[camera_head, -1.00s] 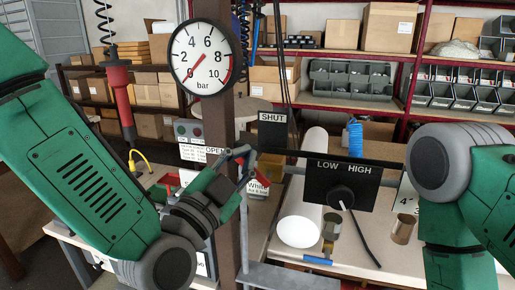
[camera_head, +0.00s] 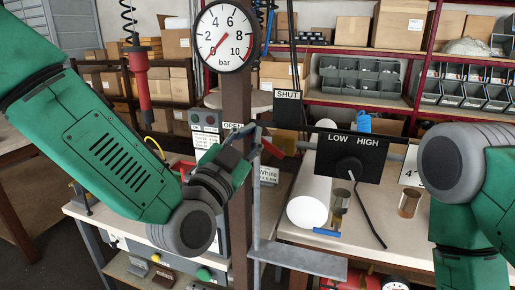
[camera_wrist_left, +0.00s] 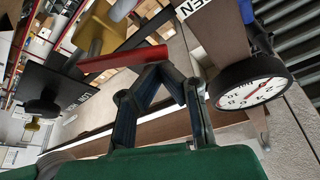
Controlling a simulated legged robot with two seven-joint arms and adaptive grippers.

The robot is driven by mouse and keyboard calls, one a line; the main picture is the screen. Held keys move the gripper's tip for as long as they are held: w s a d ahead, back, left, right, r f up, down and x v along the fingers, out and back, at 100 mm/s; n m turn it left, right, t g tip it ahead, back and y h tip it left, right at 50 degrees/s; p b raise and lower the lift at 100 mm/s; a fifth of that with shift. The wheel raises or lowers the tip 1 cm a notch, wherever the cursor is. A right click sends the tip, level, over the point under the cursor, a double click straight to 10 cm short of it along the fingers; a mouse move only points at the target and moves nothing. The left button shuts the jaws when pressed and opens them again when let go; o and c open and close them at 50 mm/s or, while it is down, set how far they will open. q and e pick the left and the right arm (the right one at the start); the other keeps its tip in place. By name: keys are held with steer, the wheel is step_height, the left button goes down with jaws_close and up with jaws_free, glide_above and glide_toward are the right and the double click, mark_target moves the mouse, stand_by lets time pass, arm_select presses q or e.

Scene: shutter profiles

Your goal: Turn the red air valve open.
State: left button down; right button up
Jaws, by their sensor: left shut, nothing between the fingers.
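The red air valve's lever (camera_head: 273,149) shows in the head view just right of the brown post, partly hidden by my left gripper (camera_head: 256,133). In the left wrist view the lever (camera_wrist_left: 118,61) is a red bar running sideways from a brass body (camera_wrist_left: 101,36). My left gripper's fingertips (camera_wrist_left: 160,68) are together and empty, close to the lever's right end. I cannot tell whether they touch it. A SHUT sign (camera_head: 287,95) is above right of the lever and an OPEN sign (camera_head: 233,126) is to its left. My right gripper is out of view.
A round pressure gauge (camera_head: 227,36) tops the brown post (camera_head: 239,230), its needle near 0. A black LOW HIGH panel (camera_head: 350,158) with a knob stands to the right. Shelves fill the back.

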arm_select(q)
steer(key=shift+w+a+f+n+t+y+b, duration=0.2)
steer(key=shift+f+n+y+b, duration=0.3)
steer(key=shift+n+b, duration=0.6)
steer(key=shift+w+d+f+n+t+y+b, duration=0.1)
steer(key=shift+f+n+t+y+b, duration=0.35)
steer(key=shift+n, duration=1.05)
steer(key=shift+w+a+f+n+t+y+b, duration=0.15)
steer(key=shift+f+n+y+b, duration=0.4)
steer(key=shift+n+b, duration=0.6)
steer(key=shift+r+n, duration=0.2)
steer(key=shift+n, duration=0.05)
